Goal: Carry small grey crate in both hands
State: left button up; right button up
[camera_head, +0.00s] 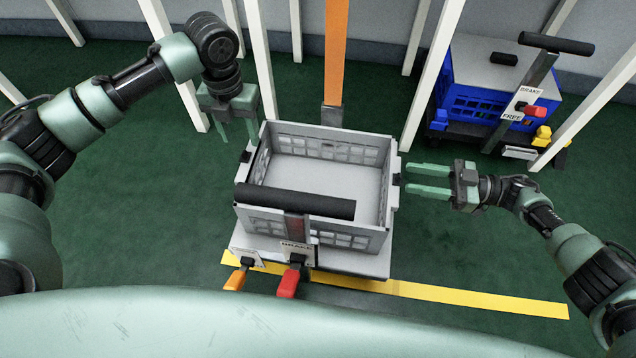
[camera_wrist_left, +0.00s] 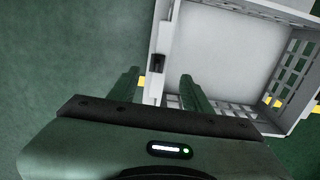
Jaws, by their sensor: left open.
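The small grey crate (camera_head: 372,228) sits upright and empty on a grey wheeled cart (camera_head: 375,264) in the middle of the head view. It has a small black grip on each side. My left gripper (camera_head: 238,140) is open and empty, pointing down just beyond the crate's left side. In the left wrist view the crate (camera_wrist_left: 165,25) is at upper right, and its black grip (camera_wrist_left: 158,62) shows just past the gap between my open left fingers (camera_wrist_left: 158,76). My right gripper (camera_head: 408,177) is open, its fingertips close to the right-side black grip (camera_head: 397,180).
The cart's black push bar (camera_head: 295,201) crosses above the crate's near side. A red pedal (camera_head: 288,284) and an orange pedal (camera_head: 235,279) stick out in front. An orange post (camera_head: 335,55) and white posts stand behind. Another cart with a blue crate (camera_head: 463,108) stands at back right.

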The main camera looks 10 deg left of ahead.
aim_at(247, 157)
pick_arm(q)
jog(key=shift+f, duration=0.1)
pick_arm(e)
jog(key=shift+a, duration=0.1)
pick_arm(q)
notch_tip(247, 157, down, 8)
jog(key=shift+r, duration=0.15)
pick_arm(e)
jog(key=a, duration=0.7)
jog(key=shift+a, duration=0.3)
pick_arm(q)
jog(key=c, duration=0.8)
pick_arm(e)
jog(key=c, duration=0.8)
pick_arm(q)
grip_shut()
pick_arm(e)
grip_shut()
pick_arm(q)
jog(key=shift+w+d+r, duration=0.1)
pick_arm(e)
jog(key=shift+r, duration=0.1)
